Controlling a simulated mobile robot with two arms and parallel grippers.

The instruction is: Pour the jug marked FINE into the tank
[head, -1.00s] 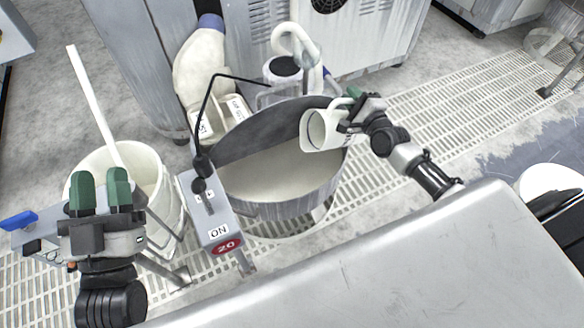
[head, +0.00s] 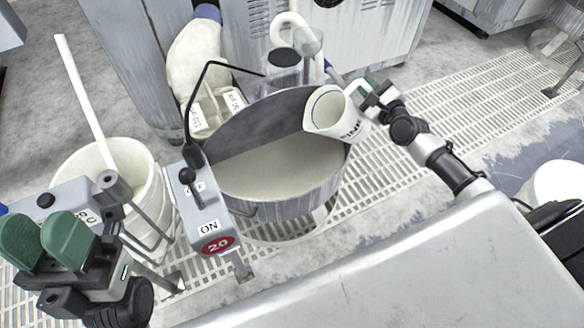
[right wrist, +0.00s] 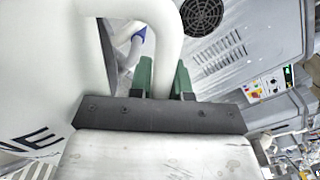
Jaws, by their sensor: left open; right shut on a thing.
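The white jug (head: 337,116) is above the right rim of the round grey tank (head: 270,211), tilted with its mouth toward the upper left. Part of a dark marking ending in "NE" shows on its side, and also in the right wrist view (right wrist: 35,138). No stream from the jug is visible. Pale liquid (head: 275,170) lies in the tank. My right gripper (head: 369,90) is shut on the jug's handle, with green fingers either side of it in the right wrist view (right wrist: 165,82). My left gripper (head: 42,240) is open and empty at the lower left.
A control box (head: 205,215) marked ON and 20 stands at the tank's left front. A white bucket (head: 150,175) with a pole is left of it. White containers (head: 215,110) stand behind the tank. A grey metal surface (head: 430,270) fills the lower right.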

